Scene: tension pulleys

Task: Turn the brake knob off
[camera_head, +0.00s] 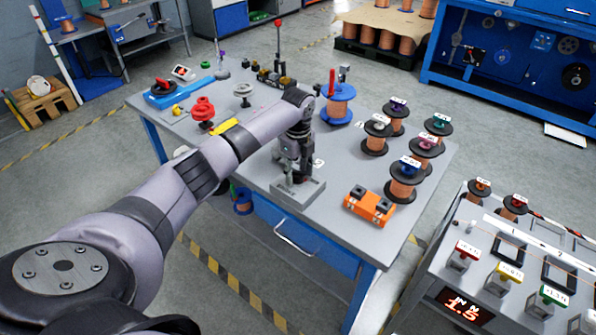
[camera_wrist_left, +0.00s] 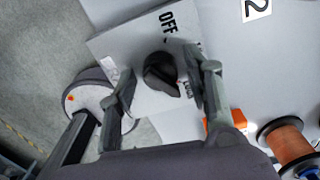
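The brake knob (camera_wrist_left: 160,72) is a black round knob on a light grey plate (camera_wrist_left: 108,48) in the left wrist view. The plate carries the label OFF (camera_wrist_left: 167,21) above the knob and LOCK (camera_wrist_left: 188,88) at its right. A small red mark on the knob faces the LOCK side. My left gripper (camera_wrist_left: 168,76) is open, with one finger on each side of the knob; contact cannot be told. In the head view, my left gripper (camera_head: 296,172) points down over the grey brake box (camera_head: 304,192) near the table's front edge and hides the knob. My right gripper is not in view.
An orange block (camera_head: 370,206) stands right of the brake box. Several copper spools (camera_head: 404,181) stand behind it, with a blue spool (camera_head: 338,104) farther back. Red pulleys (camera_head: 203,109) stand left of my arm. A second bench (camera_head: 478,262) is at the right.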

